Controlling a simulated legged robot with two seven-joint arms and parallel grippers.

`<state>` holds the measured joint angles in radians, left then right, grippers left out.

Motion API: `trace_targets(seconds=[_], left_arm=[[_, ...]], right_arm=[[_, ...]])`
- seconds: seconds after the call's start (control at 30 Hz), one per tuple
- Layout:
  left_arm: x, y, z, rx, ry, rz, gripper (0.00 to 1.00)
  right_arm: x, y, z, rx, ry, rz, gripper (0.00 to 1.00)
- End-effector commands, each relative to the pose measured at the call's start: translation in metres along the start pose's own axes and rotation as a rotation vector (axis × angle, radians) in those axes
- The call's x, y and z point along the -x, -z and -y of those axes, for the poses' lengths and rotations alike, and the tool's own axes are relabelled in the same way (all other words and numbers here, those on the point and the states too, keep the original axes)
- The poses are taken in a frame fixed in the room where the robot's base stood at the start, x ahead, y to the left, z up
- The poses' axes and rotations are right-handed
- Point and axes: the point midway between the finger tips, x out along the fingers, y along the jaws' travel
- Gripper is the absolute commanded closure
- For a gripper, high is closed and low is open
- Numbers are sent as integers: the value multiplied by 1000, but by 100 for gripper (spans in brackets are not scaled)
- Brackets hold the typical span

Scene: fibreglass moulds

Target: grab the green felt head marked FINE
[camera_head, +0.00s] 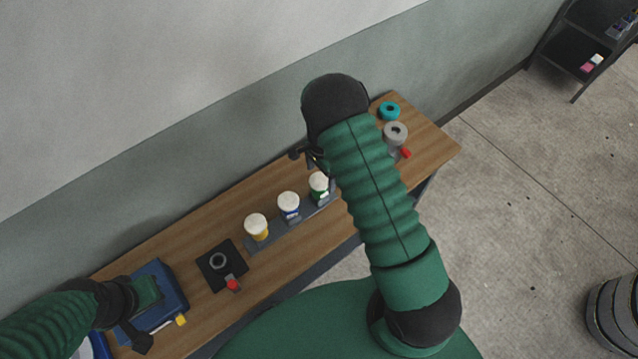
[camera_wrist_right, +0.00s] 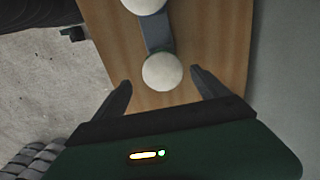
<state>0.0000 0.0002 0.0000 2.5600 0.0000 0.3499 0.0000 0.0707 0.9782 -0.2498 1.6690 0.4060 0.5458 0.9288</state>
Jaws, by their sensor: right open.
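The green-banded felt head (camera_head: 319,190), with a round white top, stands upright at the right end of a row on a grey rail. Its marking is too small to read. A white dome, apparently its top, shows in the right wrist view (camera_wrist_right: 162,72). My right gripper (camera_head: 306,157) is close behind it in the head view. In the wrist view the right fingers (camera_wrist_right: 160,88) are spread apart, the dome lying just beyond and between the tips, with no visible contact. My left gripper (camera_head: 138,325) is over a blue item at the lower left; its fingers are unclear.
The blue-banded head (camera_head: 289,208) and yellow-banded head (camera_head: 256,229) share the grey rail (camera_head: 252,246). A grey roll (camera_head: 395,133) and teal ring (camera_head: 389,111) stand at the bench's right end. A wall runs behind.

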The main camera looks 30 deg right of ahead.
Motion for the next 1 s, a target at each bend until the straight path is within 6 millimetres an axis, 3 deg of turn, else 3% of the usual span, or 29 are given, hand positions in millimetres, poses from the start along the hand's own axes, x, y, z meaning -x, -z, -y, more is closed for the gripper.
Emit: trace_targets(seconds=[0.23, 0.37, 0.6, 1.0], left_arm=[[27, 6, 0, 0, 0, 0, 100], [31, 7, 0, 0, 0, 0, 100], [30, 7, 0, 0, 0, 0, 100], [30, 7, 0, 0, 0, 0, 100]], right_arm=[[-28, -2, 6, 0, -2, 1, 16], [-49, -1, 7, 0, -1, 0, 16], [-54, -1, 8, 1, 1, 0, 16], [-54, -1, 8, 1, 1, 0, 67]])
